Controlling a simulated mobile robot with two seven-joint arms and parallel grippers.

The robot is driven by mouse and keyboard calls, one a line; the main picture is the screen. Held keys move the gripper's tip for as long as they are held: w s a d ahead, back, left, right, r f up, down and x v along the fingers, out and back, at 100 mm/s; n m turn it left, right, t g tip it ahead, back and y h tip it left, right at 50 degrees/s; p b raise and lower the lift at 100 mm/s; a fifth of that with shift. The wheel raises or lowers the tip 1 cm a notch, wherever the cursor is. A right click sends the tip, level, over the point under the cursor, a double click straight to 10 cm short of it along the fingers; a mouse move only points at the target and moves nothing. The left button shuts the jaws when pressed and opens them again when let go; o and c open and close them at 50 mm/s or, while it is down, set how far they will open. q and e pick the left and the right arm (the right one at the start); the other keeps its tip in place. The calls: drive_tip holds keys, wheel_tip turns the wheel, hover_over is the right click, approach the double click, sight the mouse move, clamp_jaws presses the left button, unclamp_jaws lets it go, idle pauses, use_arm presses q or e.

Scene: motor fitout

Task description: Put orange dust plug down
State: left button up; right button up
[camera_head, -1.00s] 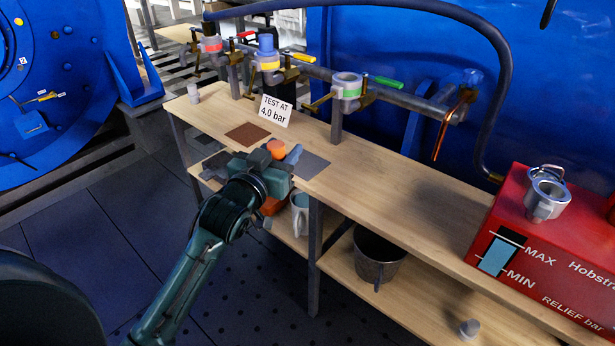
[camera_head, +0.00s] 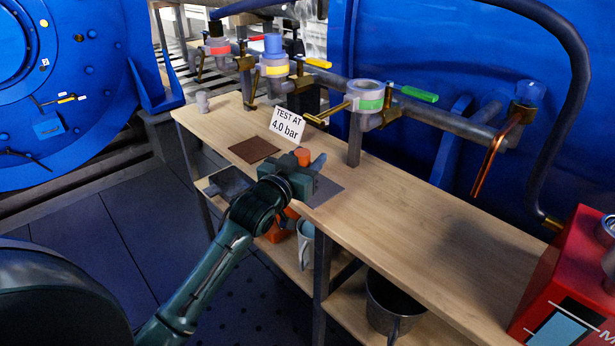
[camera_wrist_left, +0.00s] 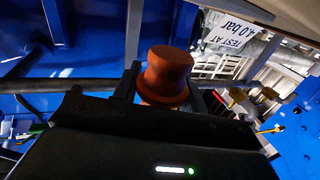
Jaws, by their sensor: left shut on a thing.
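The orange dust plug (camera_head: 303,156) is in my left gripper (camera_head: 308,168), above the bench top near the grey mat. In the left wrist view the plug (camera_wrist_left: 166,74) stands up between the fingers, its rounded head showing and its lower part hidden by the gripper body. My left gripper is shut on it. The arm hides part of the grey mat (camera_head: 327,191), and I cannot tell whether the plug touches anything below. My right gripper is not in view.
A brown mat (camera_head: 254,149) and a "TEST AT 4.0 bar" sign (camera_head: 287,126) are close by. A pipe with red, yellow and green banded fittings (camera_head: 365,97) runs behind. The bench (camera_head: 410,212) is clear to the right, up to a red box (camera_head: 578,290).

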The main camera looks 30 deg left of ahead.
use_arm(q)
wheel_tip(320, 180, down, 3)
drive_tip(key=shift+f+b, duration=0.1)
drive_tip(key=shift+b, duration=0.3)
drive_tip(key=shift+f, duration=0.1)
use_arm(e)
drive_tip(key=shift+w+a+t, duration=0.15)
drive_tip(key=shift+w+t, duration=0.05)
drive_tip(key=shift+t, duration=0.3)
use_arm(q)
drive_tip(key=shift+f, duration=0.15)
drive_tip(key=o, duration=1)
